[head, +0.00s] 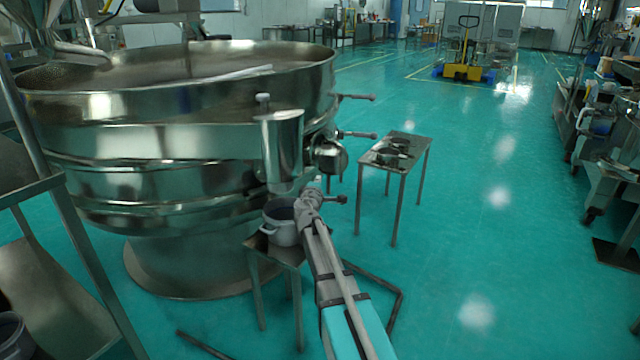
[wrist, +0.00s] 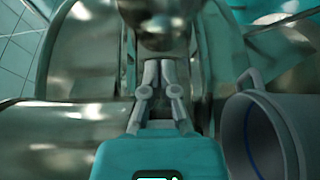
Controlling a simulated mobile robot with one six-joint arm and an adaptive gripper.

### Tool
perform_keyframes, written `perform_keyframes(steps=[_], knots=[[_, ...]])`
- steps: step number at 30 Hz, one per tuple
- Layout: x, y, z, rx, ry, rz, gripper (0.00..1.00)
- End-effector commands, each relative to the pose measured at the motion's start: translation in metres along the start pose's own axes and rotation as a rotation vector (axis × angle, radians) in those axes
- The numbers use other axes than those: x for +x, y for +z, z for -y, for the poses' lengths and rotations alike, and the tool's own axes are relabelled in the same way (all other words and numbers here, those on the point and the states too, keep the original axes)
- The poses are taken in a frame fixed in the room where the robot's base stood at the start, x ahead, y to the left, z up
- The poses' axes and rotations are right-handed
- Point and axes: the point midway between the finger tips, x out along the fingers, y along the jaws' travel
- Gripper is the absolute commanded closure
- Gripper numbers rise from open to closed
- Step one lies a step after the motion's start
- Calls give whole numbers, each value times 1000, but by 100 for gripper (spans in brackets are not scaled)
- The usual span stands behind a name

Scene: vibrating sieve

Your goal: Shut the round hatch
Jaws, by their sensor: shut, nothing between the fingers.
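The large steel sieve (head: 180,145) fills the left of the head view. A shiny metal piece (head: 282,150) with a knob on top stands out from its side, and a small rounded metal part (head: 331,157) sits just right of it. I cannot tell for sure which of these is the round hatch, or how far it stands open. My gripper (head: 308,194) is close below them, in front of the sieve wall. In the wrist view my gripper (wrist: 160,66) is shut and empty, its fingertips just below a rounded metal part (wrist: 158,22); contact is unclear.
A grey pot (head: 281,222) stands on a small stand (head: 276,250) left of my arm; it also shows at right in the wrist view (wrist: 232,130). Handles (head: 357,97) stick out from the sieve. A small table (head: 410,143) stands behind.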

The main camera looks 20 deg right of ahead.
Motion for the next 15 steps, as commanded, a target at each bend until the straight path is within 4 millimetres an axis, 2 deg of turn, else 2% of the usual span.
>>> perform_keyframes(steps=[1, 14, 15], knots=[[10, -1, 0, 0, 0, 1, 100], [76, -1, 0, 0, 0, 0, 100], [79, 4, 0, 0, 0, 1, 100]])
